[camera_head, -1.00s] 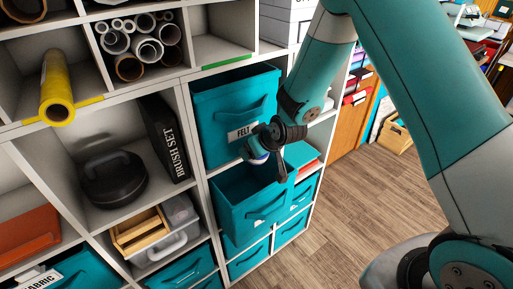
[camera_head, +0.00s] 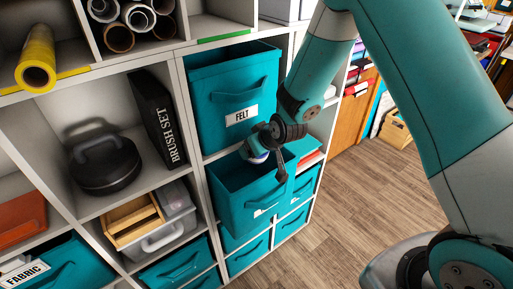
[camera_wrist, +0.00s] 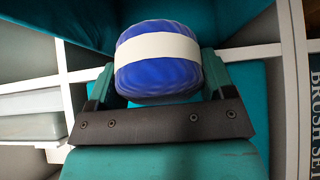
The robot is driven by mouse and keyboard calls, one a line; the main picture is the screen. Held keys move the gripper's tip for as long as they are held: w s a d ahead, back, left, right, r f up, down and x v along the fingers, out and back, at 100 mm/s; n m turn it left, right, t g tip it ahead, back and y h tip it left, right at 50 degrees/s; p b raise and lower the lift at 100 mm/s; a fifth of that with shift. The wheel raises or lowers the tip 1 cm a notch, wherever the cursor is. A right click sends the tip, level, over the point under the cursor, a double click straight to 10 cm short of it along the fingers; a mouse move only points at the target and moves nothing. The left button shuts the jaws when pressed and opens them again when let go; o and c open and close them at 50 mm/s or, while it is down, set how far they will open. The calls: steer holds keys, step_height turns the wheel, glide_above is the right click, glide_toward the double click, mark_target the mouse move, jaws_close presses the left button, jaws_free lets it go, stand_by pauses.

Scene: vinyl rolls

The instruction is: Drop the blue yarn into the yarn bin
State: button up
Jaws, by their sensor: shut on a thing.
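The blue yarn (camera_wrist: 158,78) is a blue ball with a white band around it. It fills the space between the fingers in the wrist view, and part of it shows in the head view (camera_head: 257,156). My gripper (camera_wrist: 158,88) is shut on it. In the head view my gripper (camera_head: 260,148) is over the opening of a pulled-out teal bin (camera_head: 240,203) in the shelf. I take this to be the yarn bin, but its label is mostly hidden. The yarn appears above or just at the bin's opening, not resting on its floor.
A teal FELT bin (camera_head: 235,90) stands directly above the open one. A black brush set box (camera_head: 156,118), a dark kettlebell-like object (camera_head: 104,168) and a wooden tray (camera_head: 133,218) sit left. Another teal bin (camera_head: 304,180) is to the right. The wood floor (camera_head: 345,225) is clear.

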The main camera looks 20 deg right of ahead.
stand_by(0.4)
steer(key=o, duration=0.9)
steer(key=shift+r, duration=0.1)
steer(key=shift+r+p, duration=3.35)
steer(key=shift+r, duration=1.55)
